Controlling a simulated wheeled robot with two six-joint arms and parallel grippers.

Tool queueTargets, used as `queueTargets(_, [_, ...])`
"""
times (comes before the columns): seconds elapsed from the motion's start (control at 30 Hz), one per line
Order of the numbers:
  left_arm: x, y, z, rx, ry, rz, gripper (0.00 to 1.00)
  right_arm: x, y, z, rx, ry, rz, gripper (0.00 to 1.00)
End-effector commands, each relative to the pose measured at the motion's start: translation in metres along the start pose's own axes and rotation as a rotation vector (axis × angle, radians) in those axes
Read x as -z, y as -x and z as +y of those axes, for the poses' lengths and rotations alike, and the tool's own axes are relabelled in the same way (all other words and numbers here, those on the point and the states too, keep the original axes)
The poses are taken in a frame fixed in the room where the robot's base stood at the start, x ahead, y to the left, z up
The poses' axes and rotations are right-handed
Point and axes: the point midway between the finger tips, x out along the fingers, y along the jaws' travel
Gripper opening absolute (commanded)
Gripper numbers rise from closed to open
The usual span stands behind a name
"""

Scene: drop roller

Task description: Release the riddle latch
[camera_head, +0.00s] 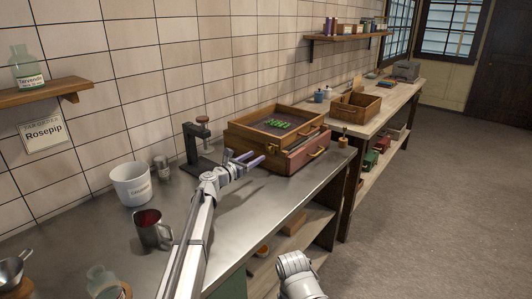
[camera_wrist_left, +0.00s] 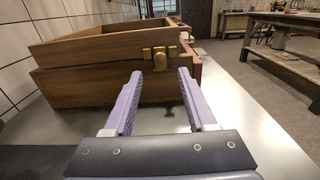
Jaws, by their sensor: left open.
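The riddle is a wooden box with a framed tray top (camera_head: 238,127), standing on the steel counter; green pieces lie in its tray. In the left wrist view, a brass latch (camera_wrist_left: 160,56) sits on the near face of the wooden box (camera_wrist_left: 100,83), across the seam between upper frame and lower body. My left gripper (camera_head: 246,161) is open and empty in front of that face. In the left wrist view, its purple fingers (camera_wrist_left: 160,76) point at the box, with the latch between their tips in the picture. I cannot tell whether they touch it.
A dark press-like stand (camera_head: 191,146) is close behind my left arm. A white pot (camera_head: 131,184), a small jar (camera_head: 162,167) and a metal mug (camera_head: 152,229) stand on the counter (camera_head: 268,205). A reddish drawer (camera_head: 310,153) with a brass handle projects from the box's right side.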

Motion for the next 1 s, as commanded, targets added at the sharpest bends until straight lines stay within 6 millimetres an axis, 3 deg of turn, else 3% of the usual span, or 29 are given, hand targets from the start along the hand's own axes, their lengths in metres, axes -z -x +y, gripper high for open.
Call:
queueTargets(0.53, [0.000,-0.071,0.001,0.001,-0.001,0.000,0.57,0.000,0.000,0.000,0.000,0.000,0.000,0.50])
queueTargets(0.87, [0.000,-0.076,0.000,0.000,-0.001,0.000,0.57,0.000,0.000,0.000,0.000,0.000,0.000,0.50])
queueTargets(1.0, [0.000,-0.075,0.000,0.000,-0.001,0.000,0.41,0.000,0.000,0.000,0.000,0.000,0.000,0.50])
